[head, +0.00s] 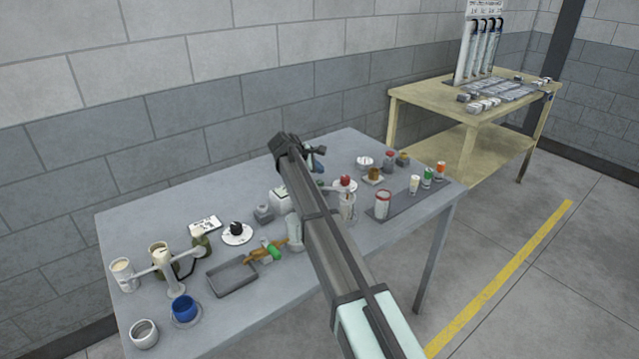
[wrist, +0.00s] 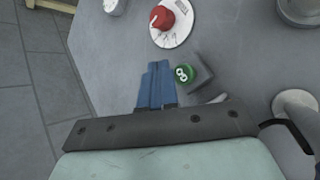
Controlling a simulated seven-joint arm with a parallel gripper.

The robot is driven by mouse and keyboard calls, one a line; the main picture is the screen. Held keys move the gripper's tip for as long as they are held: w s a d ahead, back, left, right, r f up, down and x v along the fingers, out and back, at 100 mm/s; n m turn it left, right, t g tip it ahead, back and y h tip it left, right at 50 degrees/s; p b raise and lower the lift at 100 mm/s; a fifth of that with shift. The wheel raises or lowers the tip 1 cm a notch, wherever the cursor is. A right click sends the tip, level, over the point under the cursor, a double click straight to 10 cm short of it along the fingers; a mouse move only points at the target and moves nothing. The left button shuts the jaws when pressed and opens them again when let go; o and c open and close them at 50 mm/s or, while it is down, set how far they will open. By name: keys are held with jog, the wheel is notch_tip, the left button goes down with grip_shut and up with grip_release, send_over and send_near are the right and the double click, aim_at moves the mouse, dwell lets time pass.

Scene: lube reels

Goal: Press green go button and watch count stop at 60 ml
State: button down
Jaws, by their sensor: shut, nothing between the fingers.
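The green button (wrist: 184,74) has pale marks on its face and sits on a small grey block (wrist: 203,72) on the table. My gripper (wrist: 157,68) has its blue fingers together, with nothing between them. In the wrist view the fingertips are just left of the green button; I cannot tell whether they touch it. In the head view my gripper (head: 316,152) is over the back part of the table, and I cannot make out the green button there. No readable count shows in either view.
A red knob on a white dial (wrist: 168,22) lies beyond the button, and also shows in the head view (head: 345,183). The grey table (head: 130,215) holds a tray (head: 232,279), a blue cup (head: 185,308) and several containers. A wooden bench (head: 425,100) stands behind.

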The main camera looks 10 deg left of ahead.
jog(key=shift+r, duration=1.6)
